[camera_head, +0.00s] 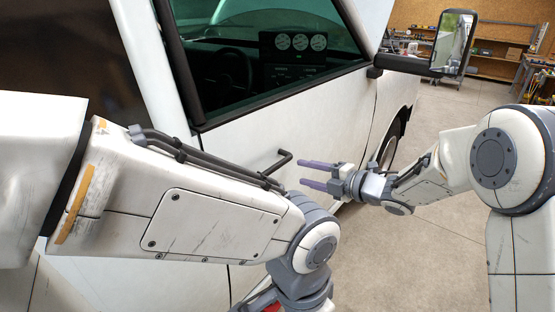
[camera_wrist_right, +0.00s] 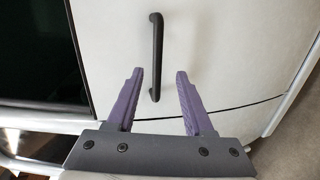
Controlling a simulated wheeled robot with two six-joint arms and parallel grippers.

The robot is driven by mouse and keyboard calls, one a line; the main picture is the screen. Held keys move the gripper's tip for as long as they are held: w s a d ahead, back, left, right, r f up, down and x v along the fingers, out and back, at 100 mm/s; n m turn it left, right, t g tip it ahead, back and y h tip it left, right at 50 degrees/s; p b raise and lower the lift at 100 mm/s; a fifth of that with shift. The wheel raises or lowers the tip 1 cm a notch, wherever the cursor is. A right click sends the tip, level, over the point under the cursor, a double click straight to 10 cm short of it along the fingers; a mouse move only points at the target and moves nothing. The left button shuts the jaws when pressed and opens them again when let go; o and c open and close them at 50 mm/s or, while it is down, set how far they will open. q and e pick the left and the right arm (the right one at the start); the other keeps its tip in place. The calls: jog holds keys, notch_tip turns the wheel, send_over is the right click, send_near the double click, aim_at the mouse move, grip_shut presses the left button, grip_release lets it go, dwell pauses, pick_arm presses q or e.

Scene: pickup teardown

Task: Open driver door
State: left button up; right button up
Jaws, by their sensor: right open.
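The white driver door (camera_head: 240,140) fills the middle of the head view, with its window above. A black bar handle (camera_head: 270,165) stands out from the door; my left arm covers part of the area below it. My right gripper (camera_head: 302,174) has purple fingers, is open and empty, and points at the door just right of the handle. In the right wrist view the door (camera_wrist_right: 210,50) lies ahead and the handle (camera_wrist_right: 155,55) runs up and down. Its lower end shows between the open fingers (camera_wrist_right: 158,90); whether they touch it is unclear. My left gripper's fingers are out of view.
The side mirror (camera_head: 453,42) sticks out from the truck at the upper right. A front wheel (camera_head: 388,145) lies beyond my right gripper. Shelves and a workbench (camera_head: 500,65) stand at the back. The concrete floor (camera_head: 450,110) beside the truck is clear.

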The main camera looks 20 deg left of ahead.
aim_at(278, 168)
jog(key=shift+n+g, duration=0.3)
jog(key=shift+n, duration=0.2)
jog(key=p+x, duration=0.1)
jog(key=x, duration=0.2)
jog(key=p+x, duration=0.1)
jog(key=x, duration=0.2)
jog(key=p+x, duration=0.2)
jog(key=x, duration=0.1)
jog(key=shift+s+a+r, duration=0.15)
jog(key=shift+a+r, duration=0.05)
jog(key=shift+a, duration=0.35)
jog(key=shift+a+f, duration=0.1)
jog(key=shift+a, duration=0.15)
grip_shut()
